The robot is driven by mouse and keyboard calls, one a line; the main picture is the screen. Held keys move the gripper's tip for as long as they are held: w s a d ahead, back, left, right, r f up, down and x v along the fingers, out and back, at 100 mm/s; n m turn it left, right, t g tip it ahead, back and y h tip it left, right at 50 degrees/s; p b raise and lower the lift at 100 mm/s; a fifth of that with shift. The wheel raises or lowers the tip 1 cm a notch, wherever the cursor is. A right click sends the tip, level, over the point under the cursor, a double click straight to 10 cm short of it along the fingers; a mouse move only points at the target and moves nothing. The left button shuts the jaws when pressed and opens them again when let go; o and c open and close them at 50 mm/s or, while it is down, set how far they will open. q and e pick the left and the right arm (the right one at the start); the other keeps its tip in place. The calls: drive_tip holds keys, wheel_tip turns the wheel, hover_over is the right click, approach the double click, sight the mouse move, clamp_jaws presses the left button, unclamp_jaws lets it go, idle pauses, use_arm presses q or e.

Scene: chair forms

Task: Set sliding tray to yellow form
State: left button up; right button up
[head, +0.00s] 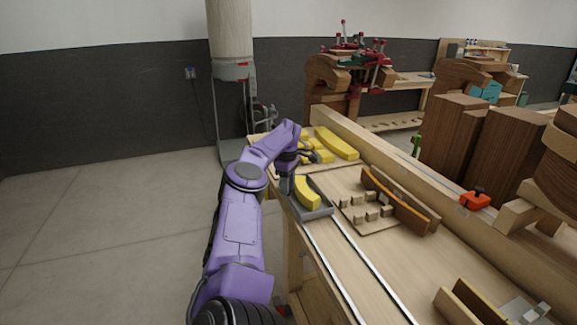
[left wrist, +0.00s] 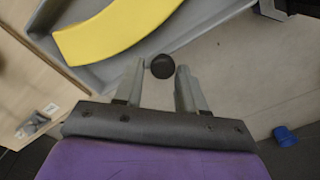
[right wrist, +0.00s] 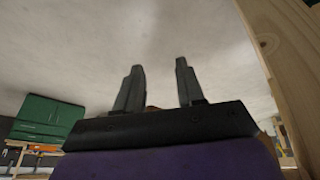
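The grey sliding tray (head: 321,213) sits at the left edge of the bench, at the far end of two metal rails. A curved yellow form (head: 307,192) lies in it. The left wrist view shows the tray (left wrist: 85,73) and the yellow form (left wrist: 110,32) close up. A round black knob (left wrist: 162,66) shows at the tray's side. My left gripper (head: 287,186) is open, with a finger on each side of the knob and gaps visible between. In the right wrist view, my right gripper (right wrist: 158,80) is open and empty, away from the tray.
More yellow forms (head: 336,143) lie on the bench behind the tray. Metal rails (head: 348,268) run toward the near end, with clear surface between them. A board with wooden blocks (head: 365,205) and a curved wooden form stands right of the tray. An orange clamp (head: 475,199) lies farther right.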

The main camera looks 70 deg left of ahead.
use_arm(q)
wheel_tip(320, 180, up, 5)
drive_tip(key=shift+w+r, duration=0.15)
drive_tip(key=shift+r, duration=0.05)
wheel_tip(320, 180, up, 5)
drive_tip(key=shift+p, duration=0.55)
